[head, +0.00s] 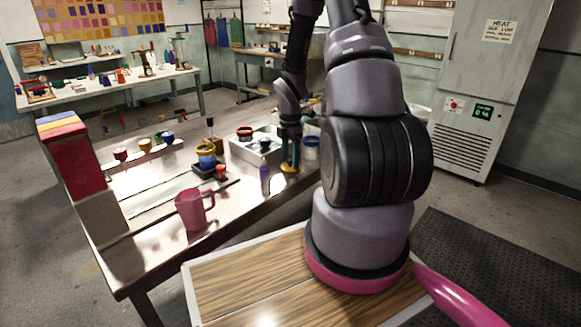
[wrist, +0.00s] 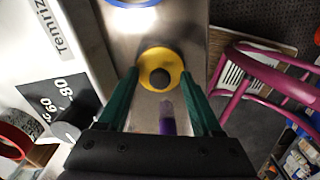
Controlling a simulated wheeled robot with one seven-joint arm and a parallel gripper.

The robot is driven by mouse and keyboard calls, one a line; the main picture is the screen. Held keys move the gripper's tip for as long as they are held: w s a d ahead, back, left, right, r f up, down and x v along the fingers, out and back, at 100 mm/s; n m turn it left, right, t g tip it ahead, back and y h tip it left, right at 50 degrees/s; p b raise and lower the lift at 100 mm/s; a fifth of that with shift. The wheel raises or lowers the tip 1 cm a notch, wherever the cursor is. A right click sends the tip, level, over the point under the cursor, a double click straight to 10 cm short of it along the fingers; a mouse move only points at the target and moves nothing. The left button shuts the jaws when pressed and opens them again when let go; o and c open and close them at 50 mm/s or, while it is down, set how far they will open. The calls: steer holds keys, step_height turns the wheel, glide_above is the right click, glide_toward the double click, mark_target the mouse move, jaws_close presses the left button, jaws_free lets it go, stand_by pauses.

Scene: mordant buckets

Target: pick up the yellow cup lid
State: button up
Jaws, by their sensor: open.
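The yellow cup lid (wrist: 160,69) is a round disc with a dark knob in its middle. In the wrist view it lies flat on the table between and just beyond my gripper's fingertips. My gripper (wrist: 160,80) is open, with one green finger on each side of the lid and nothing held. In the head view the lid (head: 290,169) shows as a small yellow patch under my gripper (head: 290,160), partly hidden by the fingers. I cannot tell whether the fingers touch the lid.
A purple bottle (head: 264,179) stands close to the lid. A blue-rimmed container (head: 311,148) is beside it. A white device (head: 252,148), a yellow-rimmed cup (head: 206,155) and a pink mug (head: 194,209) stand on the table. A magenta chair (wrist: 236,75) is right of the table edge.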

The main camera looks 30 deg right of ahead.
jaws_close()
